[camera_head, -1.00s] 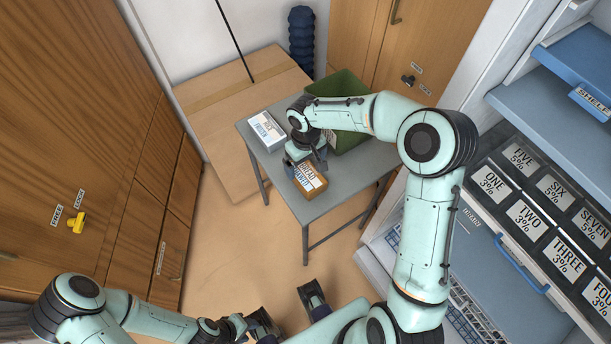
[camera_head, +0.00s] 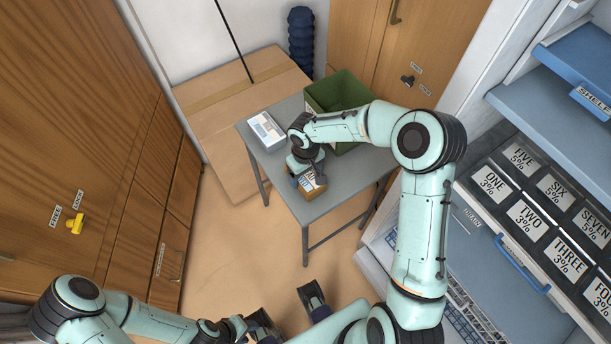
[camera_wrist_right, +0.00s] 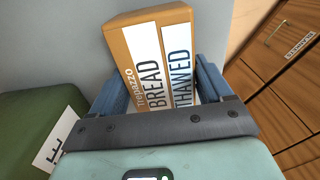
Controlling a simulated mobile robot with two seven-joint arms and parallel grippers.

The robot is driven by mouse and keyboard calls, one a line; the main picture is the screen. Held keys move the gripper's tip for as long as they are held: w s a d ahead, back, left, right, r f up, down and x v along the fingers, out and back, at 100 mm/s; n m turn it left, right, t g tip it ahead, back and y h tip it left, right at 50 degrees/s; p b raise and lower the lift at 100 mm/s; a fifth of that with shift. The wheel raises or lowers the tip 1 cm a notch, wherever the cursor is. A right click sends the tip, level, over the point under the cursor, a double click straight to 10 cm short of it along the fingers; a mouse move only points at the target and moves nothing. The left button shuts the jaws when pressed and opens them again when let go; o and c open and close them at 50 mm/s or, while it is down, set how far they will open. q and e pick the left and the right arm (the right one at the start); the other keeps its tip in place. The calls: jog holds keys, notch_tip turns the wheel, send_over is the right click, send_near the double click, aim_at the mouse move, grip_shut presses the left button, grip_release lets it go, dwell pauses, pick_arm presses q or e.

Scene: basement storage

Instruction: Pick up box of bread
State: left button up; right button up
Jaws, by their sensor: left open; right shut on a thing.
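The box of bread (camera_head: 314,190), orange-brown with a white label, is at the front edge of the grey table (camera_head: 338,190). In the right wrist view the box (camera_wrist_right: 135,45) reads "BREAD" and "THAWED" and lies between the two blue fingers. My right gripper (camera_head: 308,178) is over the box from above and shut on it. I cannot tell whether the box touches the tabletop. My left gripper (camera_head: 256,325) is open, low at the bottom edge of the head view, away from the table and partly cut off.
A white labelled box (camera_head: 267,131) lies at the table's left. A green bin (camera_head: 338,92) stands at its back right. A large cardboard box (camera_head: 215,112) is behind the table. Shelving with labelled black boxes (camera_head: 530,215) stands right, wooden cabinets (camera_head: 90,130) left. Floor is clear between.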

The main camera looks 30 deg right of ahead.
jog(key=shift+r, duration=0.1)
pick_arm(q)
jog(key=shift+w+r+p, duration=0.2)
jog(key=shift+r+p, duration=0.35)
jog(key=shift+r, duration=0.05)
jog(key=shift+w+r+p, duration=0.15)
jog(key=shift+r+p, duration=0.4)
pick_arm(e)
notch_tip(320, 180, up, 20)
jog(key=shift+w+d, duration=0.1)
jog(key=w+d+p, duration=0.5)
jog(key=w+d, duration=0.1)
jog(key=d, duration=0.5)
jog(key=w+d+p, duration=0.5)
jog(key=w+d, duration=0.1)
jog(key=d, duration=0.4)
pick_arm(q)
jog(key=w+d+r+t+b, duration=0.1)
jog(key=w+d+r, duration=0.1)
jog(key=w+r, duration=0.5)
notch_tip(320, 180, up, 4)
pick_arm(e)
notch_tip(320, 180, down, 7)
jog(key=shift+r, duration=0.2)
jog(key=shift+d, duration=0.1)
